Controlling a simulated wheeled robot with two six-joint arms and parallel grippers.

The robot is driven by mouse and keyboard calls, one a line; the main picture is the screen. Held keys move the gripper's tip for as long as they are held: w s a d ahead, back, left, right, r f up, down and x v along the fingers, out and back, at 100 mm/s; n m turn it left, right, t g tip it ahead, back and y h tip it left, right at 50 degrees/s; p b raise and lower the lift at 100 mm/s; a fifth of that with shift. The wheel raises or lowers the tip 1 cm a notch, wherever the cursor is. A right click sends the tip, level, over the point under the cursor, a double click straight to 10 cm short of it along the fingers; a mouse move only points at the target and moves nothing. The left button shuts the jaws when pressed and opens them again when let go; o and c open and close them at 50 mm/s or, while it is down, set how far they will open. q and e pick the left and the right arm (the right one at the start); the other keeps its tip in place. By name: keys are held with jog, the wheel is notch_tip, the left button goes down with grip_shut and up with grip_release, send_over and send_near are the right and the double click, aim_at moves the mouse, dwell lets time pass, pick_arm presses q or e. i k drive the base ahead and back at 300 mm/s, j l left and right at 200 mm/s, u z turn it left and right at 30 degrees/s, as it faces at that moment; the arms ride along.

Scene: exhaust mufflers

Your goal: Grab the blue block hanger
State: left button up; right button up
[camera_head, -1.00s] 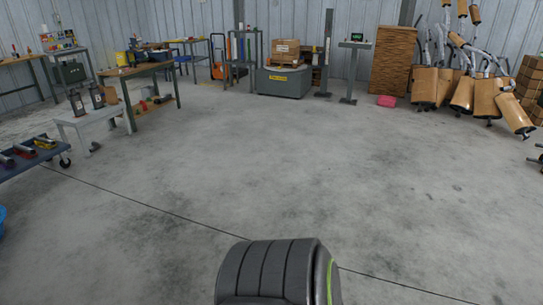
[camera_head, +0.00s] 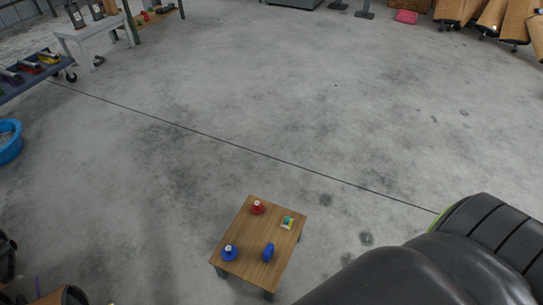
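A small wooden table (camera_head: 243,238) stands on the floor at the lower middle of the head view. A blue block-like piece (camera_head: 268,252) lies on its top, toward the near right. A round blue piece with a pale top (camera_head: 229,253) stands near the table's left edge. Both are small in view, and I cannot tell for certain which is the blue block hanger. A similar red piece (camera_head: 257,207) stands at the far edge, and a small green and yellow item (camera_head: 287,222) lies at the right. Neither of my grippers shows; dark parts of my own body fill the lower right.
Open concrete floor lies beyond the table. A blue cart (camera_head: 35,72) with coloured pieces and a blue tub (camera_head: 8,141) are at the left. A pale bench (camera_head: 88,27) stands at the upper left. A pink item (camera_head: 406,16) lies on the floor at the upper right.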

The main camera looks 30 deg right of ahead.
aim_at(268, 253)
jog(key=k+z, duration=0.15)
jog(key=z, duration=0.75)
jog(key=u, duration=0.2)
jog(key=i+l+u, duration=0.1)
jog(key=l+u, duration=0.65)
jog(key=l, duration=0.25)
jog(key=l+u, duration=0.4)
jog(key=k+l, duration=0.05)
jog(key=l, duration=0.05)
